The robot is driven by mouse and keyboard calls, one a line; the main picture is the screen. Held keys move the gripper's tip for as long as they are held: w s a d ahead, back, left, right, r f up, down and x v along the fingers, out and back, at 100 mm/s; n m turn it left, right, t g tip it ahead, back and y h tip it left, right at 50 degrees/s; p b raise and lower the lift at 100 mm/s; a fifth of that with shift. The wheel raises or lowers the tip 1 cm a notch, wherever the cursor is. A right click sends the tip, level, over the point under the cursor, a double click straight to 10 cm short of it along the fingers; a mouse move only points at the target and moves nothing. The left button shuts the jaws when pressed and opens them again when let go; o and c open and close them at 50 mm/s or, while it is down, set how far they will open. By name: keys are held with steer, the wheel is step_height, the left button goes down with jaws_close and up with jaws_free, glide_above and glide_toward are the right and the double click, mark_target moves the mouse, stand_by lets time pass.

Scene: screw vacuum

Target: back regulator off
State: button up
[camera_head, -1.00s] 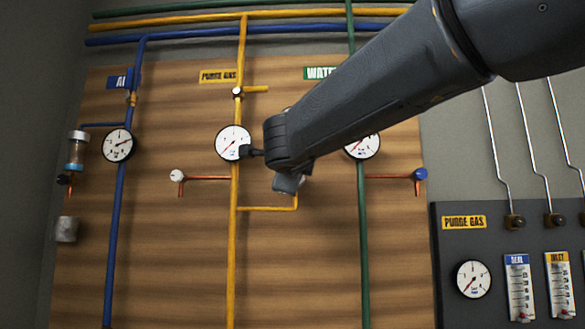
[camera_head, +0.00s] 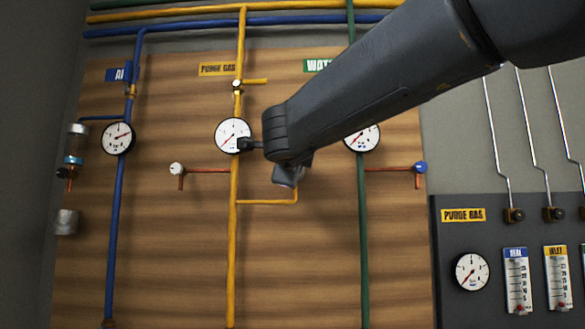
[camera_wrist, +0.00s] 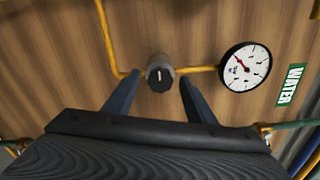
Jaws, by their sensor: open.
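The regulator (camera_wrist: 159,73) shows in the wrist view as a dark round knob with a light mark on its face, set in a yellow pipe on the wooden board. My gripper (camera_wrist: 158,77) is open, with one finger on the knob's left and one on its right. Gaps show between the fingers and the knob, so it is not gripped. How far the fingertips reach along its depth is not clear. In the head view my arm's end is in front of the purge gas line, and the regulator is largely hidden behind it.
In the wrist view a gauge (camera_wrist: 245,66) sits close to the right finger, with a WATER label (camera_wrist: 290,84) beyond it. The head view shows a purge gas gauge (camera_head: 233,135), a blue pipe (camera_head: 116,220), a green pipe (camera_head: 363,220) and a dark panel (camera_head: 448,270).

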steer(key=s+b, duration=0.1)
steer(key=s, duration=0.6)
steer(key=shift+s, duration=0.15)
steer(key=shift+a, duration=0.1)
steer(key=w+f+n+g+y, duration=0.1)
steer(key=w+f+n+y, duration=0.15)
steer(key=f+n, duration=0.45)
steer(key=w+f+n+g+y, duration=0.1)
steer(key=w+f+n, duration=0.2)
steer(key=f, duration=0.9)
steer(key=s+d+f+n+g, duration=0.1)
steer(key=d+f+n+g, duration=0.1)
steer(key=f, duration=0.6)
steer(key=s+d+f+n+g, duration=0.1)
steer(key=d+f+n+g, duration=0.15)
steer(key=f, duration=0.55)
steer(key=s+d+f+n+g+h, duration=0.1)
steer(key=s+d+f+n+g, duration=0.25)
steer(key=f, duration=0.55)
steer(key=s+d+f+n+g, duration=0.15)
steer(key=s+d+f, duration=0.25)
steer(key=s+f, duration=0.45)
steer(key=s+d+f+n+g+h, duration=0.1)
steer(key=s+d+f+g+h, duration=0.1)
steer(key=s+d+f+g, duration=0.3)
steer(key=s+d+f, duration=0.3)
steer(key=s+f, duration=0.2)
steer(key=s, duration=0.2)
steer(key=shift+f+n, duration=0.15)
steer(key=shift+n, duration=0.2)
